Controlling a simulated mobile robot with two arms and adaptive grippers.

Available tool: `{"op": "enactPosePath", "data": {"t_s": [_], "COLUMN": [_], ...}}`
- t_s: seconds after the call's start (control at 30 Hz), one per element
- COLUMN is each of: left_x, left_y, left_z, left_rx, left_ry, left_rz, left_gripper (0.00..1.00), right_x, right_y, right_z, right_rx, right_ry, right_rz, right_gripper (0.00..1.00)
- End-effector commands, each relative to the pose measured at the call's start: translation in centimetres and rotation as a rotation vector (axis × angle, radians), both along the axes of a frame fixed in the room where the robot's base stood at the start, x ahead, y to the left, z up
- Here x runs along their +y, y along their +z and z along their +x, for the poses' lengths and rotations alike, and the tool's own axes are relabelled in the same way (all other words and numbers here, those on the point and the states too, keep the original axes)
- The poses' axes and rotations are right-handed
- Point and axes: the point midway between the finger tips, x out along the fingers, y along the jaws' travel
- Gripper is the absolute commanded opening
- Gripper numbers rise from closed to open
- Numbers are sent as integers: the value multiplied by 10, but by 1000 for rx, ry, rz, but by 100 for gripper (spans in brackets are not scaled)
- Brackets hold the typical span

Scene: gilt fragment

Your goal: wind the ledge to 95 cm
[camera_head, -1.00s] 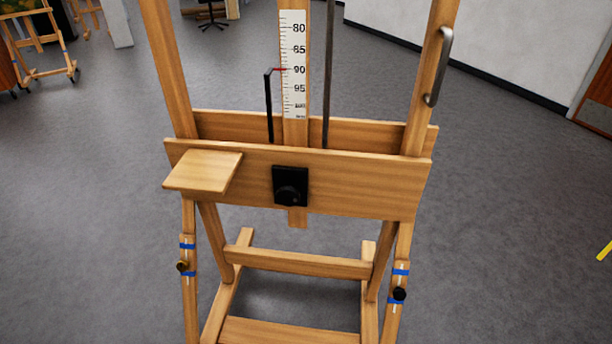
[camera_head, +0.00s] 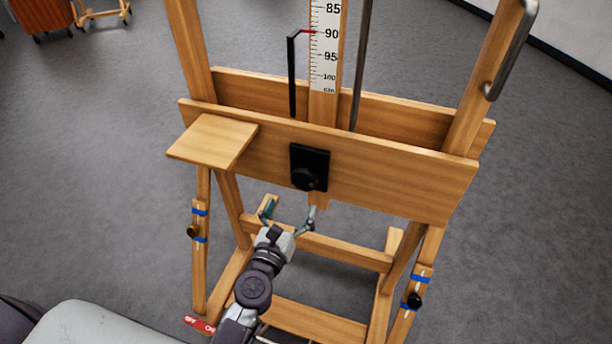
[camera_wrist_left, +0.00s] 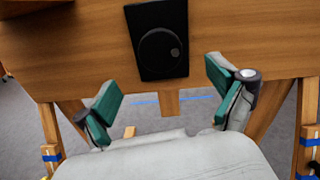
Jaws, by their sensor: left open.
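The ledge (camera_head: 400,169) is a wide wooden board across the easel, with a black knob (camera_head: 306,178) on a black plate at its middle. In the head view the red pointer (camera_head: 309,31) is at about 90 on the white scale (camera_head: 325,60). My left gripper (camera_head: 290,214) is open and empty, just below and in front of the knob. In the left wrist view the knob (camera_wrist_left: 160,51) is ahead, above and between the two spread fingers (camera_wrist_left: 165,91), not touched by them. My right gripper is not in view.
A small wooden shelf (camera_head: 213,141) sticks out at the ledge's left. A metal handle (camera_head: 511,55) is on the right upright. Side knobs (camera_head: 414,300) sit on the easel's legs, marked with blue tape. Grey floor (camera_head: 80,190) is open at the left.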

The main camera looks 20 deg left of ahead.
Motion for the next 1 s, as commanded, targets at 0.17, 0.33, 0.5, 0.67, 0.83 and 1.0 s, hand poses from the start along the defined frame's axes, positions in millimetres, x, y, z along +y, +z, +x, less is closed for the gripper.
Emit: {"op": "enactPosePath", "data": {"t_s": [0.17, 0.33, 0.5, 0.67, 0.83, 1.0], "left_x": [-1, -2, -2, -2, -2, -2], "left_y": [3, 1, 0, 0, 0, 0], "left_z": [41, 70, 85, 90, 90, 89], "left_rx": [-1, 0, 1, 1, 1, 1], "left_ry": [-2, -1, -1, -1, -1, -1], "left_rz": [3, 4, 4, 4, 4, 4], "left_gripper": [95, 95, 95, 95, 95, 72], "right_x": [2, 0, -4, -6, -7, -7], "right_y": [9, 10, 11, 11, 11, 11], "right_z": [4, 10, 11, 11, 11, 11], "right_rx": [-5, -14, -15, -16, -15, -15], "right_ry": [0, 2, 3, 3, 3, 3], "right_rz": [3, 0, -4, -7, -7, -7], "right_gripper": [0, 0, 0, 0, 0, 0]}}
